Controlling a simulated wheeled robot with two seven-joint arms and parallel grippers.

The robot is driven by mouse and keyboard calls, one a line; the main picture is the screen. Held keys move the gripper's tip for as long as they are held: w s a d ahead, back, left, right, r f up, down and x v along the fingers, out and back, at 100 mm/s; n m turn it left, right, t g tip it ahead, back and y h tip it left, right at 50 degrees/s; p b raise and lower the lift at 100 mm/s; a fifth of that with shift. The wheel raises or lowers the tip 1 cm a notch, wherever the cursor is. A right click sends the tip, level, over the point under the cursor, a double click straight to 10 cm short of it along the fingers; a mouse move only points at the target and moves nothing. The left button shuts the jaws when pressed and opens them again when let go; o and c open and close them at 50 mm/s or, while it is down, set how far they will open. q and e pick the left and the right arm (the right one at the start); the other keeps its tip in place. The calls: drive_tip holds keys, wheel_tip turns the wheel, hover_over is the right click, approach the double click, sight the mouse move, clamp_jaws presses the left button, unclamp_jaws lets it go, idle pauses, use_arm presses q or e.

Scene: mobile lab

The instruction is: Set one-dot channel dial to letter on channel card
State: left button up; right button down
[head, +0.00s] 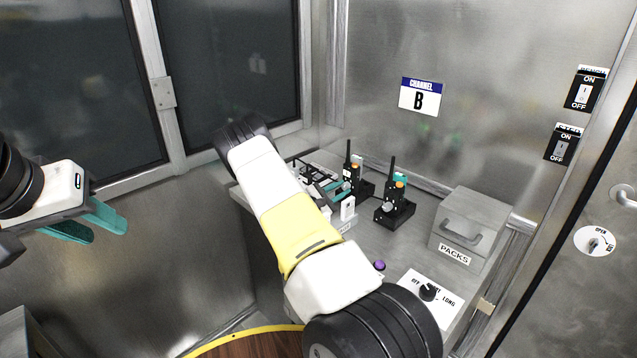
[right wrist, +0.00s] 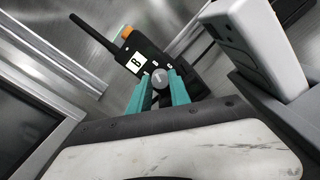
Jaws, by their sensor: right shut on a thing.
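The channel card (head: 419,97) on the back wall reads B. Two black radios with antennas and orange tops stand in holders on the bench: the left radio (head: 355,172) and the right radio (head: 396,196). My right gripper (head: 341,188) is at the left radio. In the right wrist view, its teal fingers (right wrist: 160,88) are shut on a grey round dial (right wrist: 160,77) on the front of that radio (right wrist: 148,55). A white label (right wrist: 136,61) there shows a letter that looks like B. Dot marks are too small to tell. My left gripper (head: 98,222) is open and empty, away from the bench.
A grey PACKS box (head: 466,229) stands at the right of the bench. A black knob (head: 428,292) on a white plate and a purple button (head: 379,266) are nearer. A white handset (right wrist: 255,45) is close to my right gripper. ON/OFF switches (head: 585,90) are on the wall.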

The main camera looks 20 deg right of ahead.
drive_tip(key=c, duration=1.5)
unclamp_jaws()
drive_tip(key=v, duration=0.7)
drive_tip(key=shift+s+a, duration=0.15)
drive_tip(key=shift+a, duration=0.25)
